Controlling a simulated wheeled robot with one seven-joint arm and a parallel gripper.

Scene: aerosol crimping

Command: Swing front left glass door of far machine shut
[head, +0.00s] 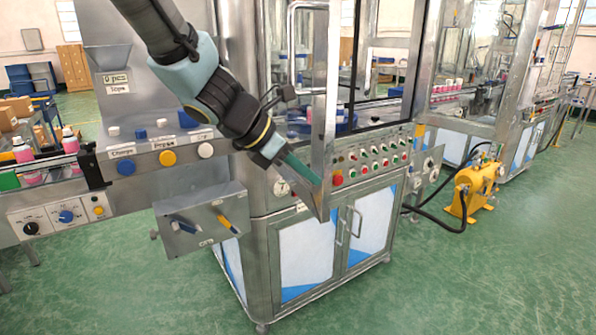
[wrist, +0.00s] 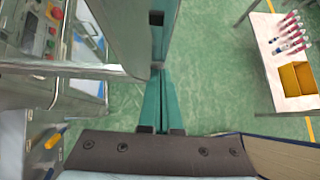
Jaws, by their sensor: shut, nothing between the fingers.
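The front left glass door (head: 323,120) of the machine in the middle stands swung out from its cabinet, its metal frame and long bar handle (head: 291,50) toward me. My gripper (head: 318,182) is shut and empty, its teal fingers reaching down and right to the lower corner of the door frame. In the wrist view the shut fingers (wrist: 159,85) lie right beside the grey door frame (wrist: 120,35). I cannot tell whether they touch it. The inner face of the door is mostly hidden by its frame.
The button panel (head: 370,160) is below the door opening, above the lower cabinet (head: 305,260). A grey control box (head: 200,220) juts out below my arm. A yellow pump (head: 472,190) with black hoses stands right. The green floor in front is clear.

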